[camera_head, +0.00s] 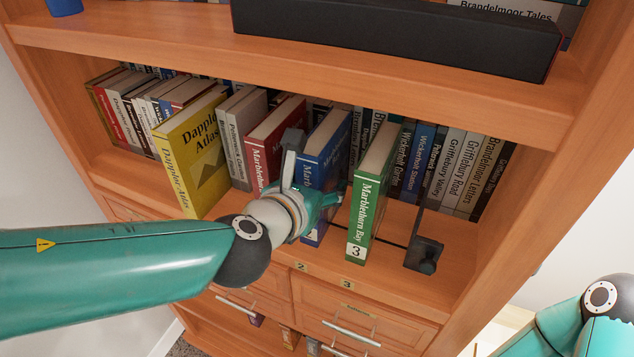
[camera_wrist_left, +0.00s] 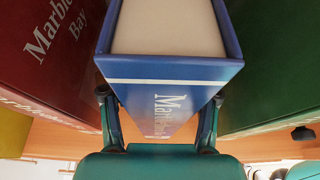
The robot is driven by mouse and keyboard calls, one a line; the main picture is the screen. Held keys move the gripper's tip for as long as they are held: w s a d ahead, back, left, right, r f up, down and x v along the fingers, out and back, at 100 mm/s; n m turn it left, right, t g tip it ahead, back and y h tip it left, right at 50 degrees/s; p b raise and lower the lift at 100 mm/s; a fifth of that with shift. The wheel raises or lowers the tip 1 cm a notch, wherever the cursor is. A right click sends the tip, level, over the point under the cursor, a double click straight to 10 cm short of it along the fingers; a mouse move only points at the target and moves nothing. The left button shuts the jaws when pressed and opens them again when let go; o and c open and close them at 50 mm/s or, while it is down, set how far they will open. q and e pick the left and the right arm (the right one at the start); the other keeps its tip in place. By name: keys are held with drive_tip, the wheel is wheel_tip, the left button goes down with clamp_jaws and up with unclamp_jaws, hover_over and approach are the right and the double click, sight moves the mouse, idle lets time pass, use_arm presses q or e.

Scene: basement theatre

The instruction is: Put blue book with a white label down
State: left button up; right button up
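The blue book (camera_head: 329,137) stands upright between a red Marblethorn Bay book (camera_head: 275,135) and a green one marked 3 (camera_head: 368,199). Its pale page top and blue spine also show in the left wrist view (camera_wrist_left: 178,72). My left gripper (camera_head: 316,197) is at the spine, with one finger against each side of the book in the left wrist view (camera_wrist_left: 160,98). It looks shut on the book. The gripper hides much of the lower spine, so whether the bottom rests on the shelf is hard to tell. My right gripper is out of view.
The yellow Dapple Atlas (camera_head: 190,150) stands left. A black metal bookend (camera_head: 425,251) stands right of the green book on the shelf (camera_head: 455,275). More books line the back. The upper shelf board (camera_head: 390,105) is above; drawers (camera_head: 350,315) are below.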

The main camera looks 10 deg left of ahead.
use_arm(q)
drive_tip(key=shift+r, duration=0.2)
drive_tip(key=shift+s+r, duration=0.15)
drive_tip(key=shift+s, duration=0.15)
drive_tip(key=p+v, duration=0.3)
drive_tip(key=v, duration=0.8)
drive_tip(key=shift+s, duration=0.15)
